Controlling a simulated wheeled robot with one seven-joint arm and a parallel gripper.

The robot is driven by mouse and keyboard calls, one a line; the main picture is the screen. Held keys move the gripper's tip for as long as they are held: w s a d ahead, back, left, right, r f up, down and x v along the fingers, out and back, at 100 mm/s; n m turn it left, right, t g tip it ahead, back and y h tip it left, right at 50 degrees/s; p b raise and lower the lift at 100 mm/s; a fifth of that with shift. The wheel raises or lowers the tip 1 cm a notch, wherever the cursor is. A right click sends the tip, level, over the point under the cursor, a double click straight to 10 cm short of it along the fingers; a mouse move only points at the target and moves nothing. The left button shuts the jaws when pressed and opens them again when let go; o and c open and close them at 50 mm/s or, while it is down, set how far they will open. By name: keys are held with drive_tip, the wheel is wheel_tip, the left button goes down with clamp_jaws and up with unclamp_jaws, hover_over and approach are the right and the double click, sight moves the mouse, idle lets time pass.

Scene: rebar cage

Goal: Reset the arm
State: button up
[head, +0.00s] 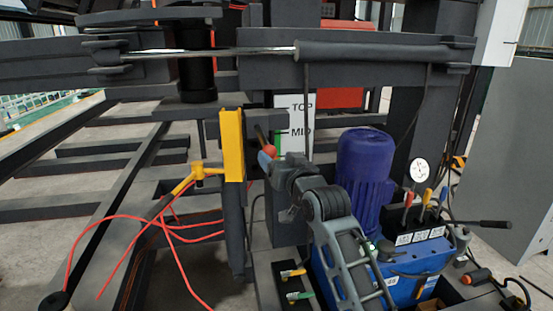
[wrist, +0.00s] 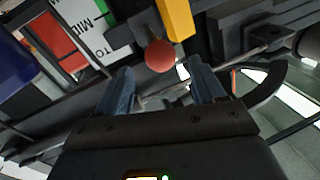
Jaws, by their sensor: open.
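My gripper (wrist: 160,82) is open in the wrist view, with its two fingers apart and nothing between them. A red ball knob (wrist: 160,55) on a lever is just beyond the fingertips, near the middle. In the head view my arm reaches up from the lower right, and my gripper (head: 277,168) is close below the red knob (head: 269,151). I cannot tell whether it touches the knob. A label plate (head: 296,122) reading TOP and MID stands behind the lever.
A yellow post (head: 231,145) stands just left of my gripper. A blue motor (head: 364,180) and a blue hydraulic unit (head: 390,268) with several levers and a gauge (head: 420,170) are at right. Orange cables (head: 125,218) hang at left. Dark beams cross above.

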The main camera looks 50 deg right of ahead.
drive_tip(key=shift+f, duration=0.1)
idle(0.3)
drive_tip(key=s+a+f+n+y, duration=0.2)
drive_tip(key=s+a+f, duration=0.55)
drive_tip(key=s, duration=0.25)
drive_tip(key=s+a+f+n+y, duration=0.1)
drive_tip(key=s+a+f+n, duration=0.1)
drive_tip(key=s+a+f, duration=0.7)
drive_tip(key=s+a+r+n+g+y, duration=0.1)
drive_tip(key=s+a+r+y, duration=0.1)
drive_tip(key=s, duration=1)
drive_tip(key=s+a+r+n+y+p, duration=0.1)
drive_tip(key=s+a+r, duration=0.4)
drive_tip(key=s, duration=0.8)
drive_tip(key=shift+a+n+g+y, duration=0.4)
drive_tip(key=shift+a+y, duration=0.1)
drive_tip(key=shift+a, duration=0.5)
drive_tip(key=shift+s, duration=0.1)
